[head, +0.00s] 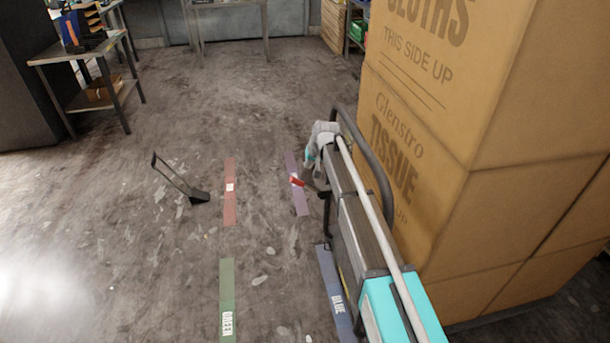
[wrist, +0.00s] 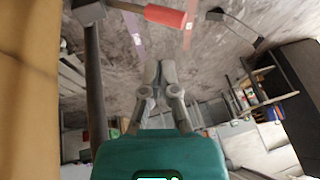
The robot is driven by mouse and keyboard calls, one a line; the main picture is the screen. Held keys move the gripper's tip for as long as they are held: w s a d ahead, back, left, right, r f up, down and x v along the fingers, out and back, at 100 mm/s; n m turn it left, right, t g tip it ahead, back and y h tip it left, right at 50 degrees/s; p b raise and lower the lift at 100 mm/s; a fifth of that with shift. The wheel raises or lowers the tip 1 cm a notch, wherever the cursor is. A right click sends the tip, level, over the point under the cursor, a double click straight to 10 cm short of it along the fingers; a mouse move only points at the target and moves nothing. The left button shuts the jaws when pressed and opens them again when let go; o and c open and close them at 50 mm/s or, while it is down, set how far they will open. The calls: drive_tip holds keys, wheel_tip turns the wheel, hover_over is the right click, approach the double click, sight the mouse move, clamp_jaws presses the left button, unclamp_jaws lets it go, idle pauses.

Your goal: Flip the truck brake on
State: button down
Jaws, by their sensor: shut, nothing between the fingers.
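The truck brake shows as a short red-ended lever (head: 297,181) beside the dark handle frame of the loaded truck (head: 372,150) in the head view. In the wrist view the red lever (wrist: 165,16) lies across the top edge, joined by a grey shaft to a bracket at the left. My gripper (wrist: 160,68) is shut and empty in the wrist view, its tips pointing up the picture below the red lever, with a visible gap in the picture. In the head view my wrist is near the handle; the fingers are hard to make out there.
Stacked brown cartons (head: 440,140) fill the right side, close to my arm. A long-handled dustpan (head: 200,196) stands on the floor at left. Coloured floor strips, such as the green one (head: 227,290), lie ahead. A metal table (head: 70,58) stands at far left; the middle floor is open.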

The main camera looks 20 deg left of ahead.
sight(302, 184)
drive_tip(key=shift+f, duration=0.1)
drive_tip(key=b+x, duration=0.9)
drive_tip(key=shift+w+a+f, duration=0.15)
drive_tip(key=shift+a+f, duration=0.05)
drive_tip(key=shift+f, duration=0.15)
idle(0.6)
drive_tip(key=shift+d, duration=0.1)
drive_tip(key=shift+w+f, duration=0.1)
drive_tip(key=shift+f, duration=0.1)
